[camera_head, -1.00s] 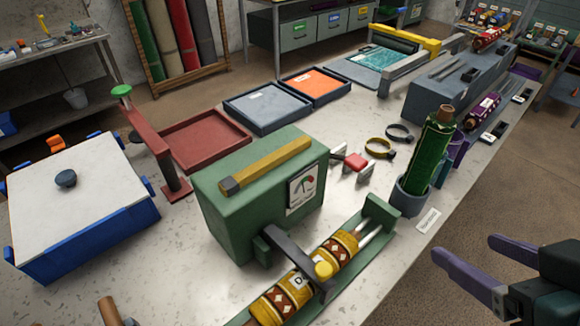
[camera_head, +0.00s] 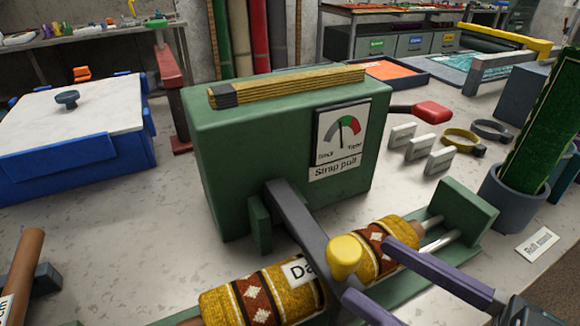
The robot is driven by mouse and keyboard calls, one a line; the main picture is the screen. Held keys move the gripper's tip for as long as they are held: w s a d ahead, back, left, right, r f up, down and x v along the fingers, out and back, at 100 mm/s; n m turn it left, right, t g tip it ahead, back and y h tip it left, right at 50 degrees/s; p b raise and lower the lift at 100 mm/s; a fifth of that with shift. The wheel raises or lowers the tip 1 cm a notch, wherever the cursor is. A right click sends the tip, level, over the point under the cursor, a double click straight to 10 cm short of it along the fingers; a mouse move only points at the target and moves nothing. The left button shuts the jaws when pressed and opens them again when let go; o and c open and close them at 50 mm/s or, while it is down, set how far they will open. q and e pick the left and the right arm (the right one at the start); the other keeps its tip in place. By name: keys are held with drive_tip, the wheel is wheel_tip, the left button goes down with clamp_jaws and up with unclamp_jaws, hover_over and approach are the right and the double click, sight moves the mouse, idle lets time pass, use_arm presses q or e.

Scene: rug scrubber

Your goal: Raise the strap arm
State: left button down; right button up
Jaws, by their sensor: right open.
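The strap arm (camera_head: 297,218) is a dark grey bar. It runs from the green strap-pull box (camera_head: 235,160) down across a yellow patterned roll (camera_head: 262,298) that lies in a green cradle (camera_head: 468,215). A yellow knob (camera_head: 344,257) sits at its near end. The arm lies low over the roll, which carries a partly hidden label. My right gripper (camera_head: 369,271) comes in from the lower right with its two purple fingers spread. The fingertips are close to the knob, one on its right and one just below it. I cannot tell whether they touch it. My left gripper is not in view.
A gauge (camera_head: 342,138) is on the box front, and a yellow bar (camera_head: 290,85) lies on top. A green roll stands in a grey cup (camera_head: 508,195) at the right. A blue bin with a white lid (camera_head: 75,115) stands at the left. Grey clips (camera_head: 415,148) lie behind the cradle.

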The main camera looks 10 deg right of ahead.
sight(331, 243)
drive_tip(key=x, duration=0.8)
drive_tip(key=shift+w+a+r, duration=0.1)
drive_tip(key=shift+w+a, duration=0.05)
drive_tip(key=shift+c, duration=0.3)
clamp_jaws()
idle(0.8)
